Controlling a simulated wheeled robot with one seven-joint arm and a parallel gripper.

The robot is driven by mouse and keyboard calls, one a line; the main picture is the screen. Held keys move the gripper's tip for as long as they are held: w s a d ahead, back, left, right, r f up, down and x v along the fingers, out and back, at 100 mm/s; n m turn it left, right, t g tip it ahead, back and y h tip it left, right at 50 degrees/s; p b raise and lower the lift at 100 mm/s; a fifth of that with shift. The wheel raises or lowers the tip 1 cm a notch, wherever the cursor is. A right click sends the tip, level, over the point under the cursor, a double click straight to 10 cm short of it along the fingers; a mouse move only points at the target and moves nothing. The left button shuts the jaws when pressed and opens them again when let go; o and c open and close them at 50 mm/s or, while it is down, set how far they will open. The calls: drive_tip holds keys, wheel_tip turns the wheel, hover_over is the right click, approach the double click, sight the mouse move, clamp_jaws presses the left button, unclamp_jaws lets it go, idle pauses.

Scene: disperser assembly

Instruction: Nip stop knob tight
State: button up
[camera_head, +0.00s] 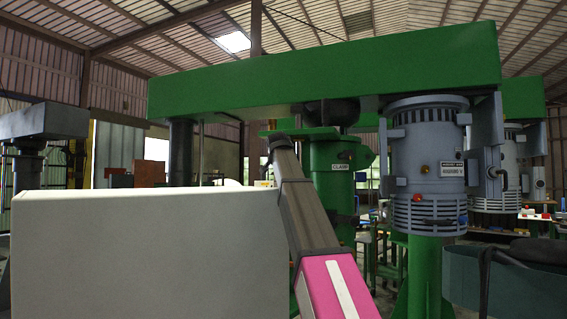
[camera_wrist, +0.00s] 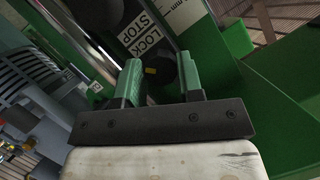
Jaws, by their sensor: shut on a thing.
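In the wrist view my gripper (camera_wrist: 160,75) reaches in with its two green fingers either side of a dark knob (camera_wrist: 163,66), and it is shut on this stop knob. The knob is in shadow and partly hidden by the fingers, so its outline and thread are unclear. A small yellow mark shows between the fingers. A white "LOCK STOP" label (camera_wrist: 140,36) is on the machine just beyond the fingers. In the head view my gripper is hidden behind my arm, which reaches up to the green clamp column (camera_head: 330,185).
A green beam (camera_head: 320,78) spans overhead. A grey motor (camera_head: 430,160) hangs to the right of my arm; grey motor housing (camera_wrist: 35,85) also shows at left in the wrist view. A green panel (camera_wrist: 285,85) stands close on the right. A dark green vat (camera_head: 500,280) is at lower right.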

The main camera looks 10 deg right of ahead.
drive_tip(key=shift+m+t, duration=0.3)
drive_tip(key=shift+m, duration=0.2)
idle(0.3)
drive_tip(key=o, duration=0.9)
drive_tip(key=shift+y, duration=0.3)
drive_tip(key=shift+s, duration=0.1)
drive_tip(key=v, duration=1)
drive_tip(key=shift+s+a+r, duration=0.1)
drive_tip(key=shift+s, duration=0.25)
